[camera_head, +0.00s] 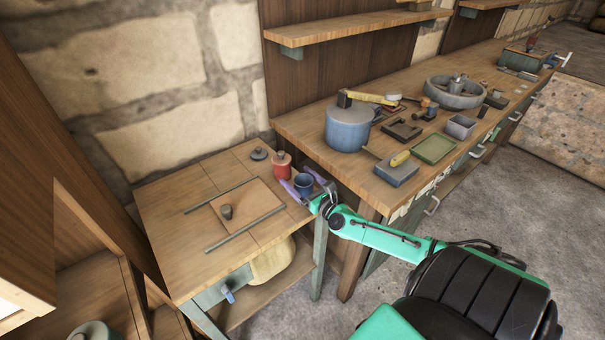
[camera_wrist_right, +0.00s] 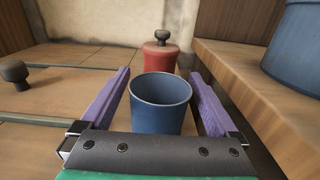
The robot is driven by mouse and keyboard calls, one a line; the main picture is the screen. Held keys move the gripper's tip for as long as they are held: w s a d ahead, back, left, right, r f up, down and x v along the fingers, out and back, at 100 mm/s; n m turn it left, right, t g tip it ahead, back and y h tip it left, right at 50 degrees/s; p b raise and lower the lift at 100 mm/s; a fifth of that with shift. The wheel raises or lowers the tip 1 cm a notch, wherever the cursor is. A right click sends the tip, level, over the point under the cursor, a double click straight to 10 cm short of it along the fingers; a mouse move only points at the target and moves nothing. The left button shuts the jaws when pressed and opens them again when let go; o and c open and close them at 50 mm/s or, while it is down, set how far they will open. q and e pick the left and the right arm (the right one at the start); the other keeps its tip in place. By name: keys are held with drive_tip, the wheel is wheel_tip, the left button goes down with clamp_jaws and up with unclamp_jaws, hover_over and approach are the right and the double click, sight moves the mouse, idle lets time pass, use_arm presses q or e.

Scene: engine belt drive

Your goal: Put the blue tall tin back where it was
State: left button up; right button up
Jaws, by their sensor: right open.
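The blue tin (camera_head: 303,183) stands upright, with its top open, near the right edge of the small wooden table (camera_head: 163,215). My right gripper (camera_head: 303,182) is around it, with one purple finger on each side. In the right wrist view the tin (camera_wrist_right: 160,104) sits between the open fingers, with a visible gap on both sides. My left gripper is not in view.
A red lidded jar (camera_head: 282,166) stands just behind the tin. A dark lid (camera_head: 259,153), a square board with a knob (camera_head: 246,207) and two thin rails share the table. The higher workbench, with a large blue pot (camera_head: 347,130), rises close on the right.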

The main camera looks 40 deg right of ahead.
drive_tip(key=shift+s, duration=0.25)
drive_tip(key=s, duration=1.1)
drive_tip(key=s+d+f+n+g, duration=0.2)
drive_tip(key=s+f+n, duration=0.1)
drive_tip(key=f+n, duration=0.3)
drive_tip(key=s+d+f+n+g+h, duration=0.1)
drive_tip(key=s+d+f+n+g, duration=0.15)
drive_tip(key=f, duration=0.45)
drive_tip(key=s+d+f+n+g, duration=0.1)
drive_tip(key=s+f+n, duration=0.2)
drive_tip(key=f+n, duration=0.3)
drive_tip(key=s+a+f+n+g, duration=0.35)
drive_tip(key=s+f+n, duration=0.2)
drive_tip(key=f, duration=0.35)
drive_tip(key=s+a+f+n+g, duration=0.35)
drive_tip(key=s+f+n, duration=0.2)
drive_tip(key=f, duration=0.35)
drive_tip(key=s+a+f+n+g+y, duration=0.1)
drive_tip(key=s+a+f+n+g, duration=0.3)
drive_tip(key=n, duration=0.9)
drive_tip(key=s+a+f+b, duration=0.1)
drive_tip(key=s+a+f, duration=0.2)
drive_tip(key=s+a, duration=0.2)
drive_tip(key=shift+s+a, duration=0.4)
drive_tip(key=shift+a, duration=0.25)
drive_tip(key=shift+f+g, duration=0.1)
drive_tip(key=shift+g, duration=0.15)
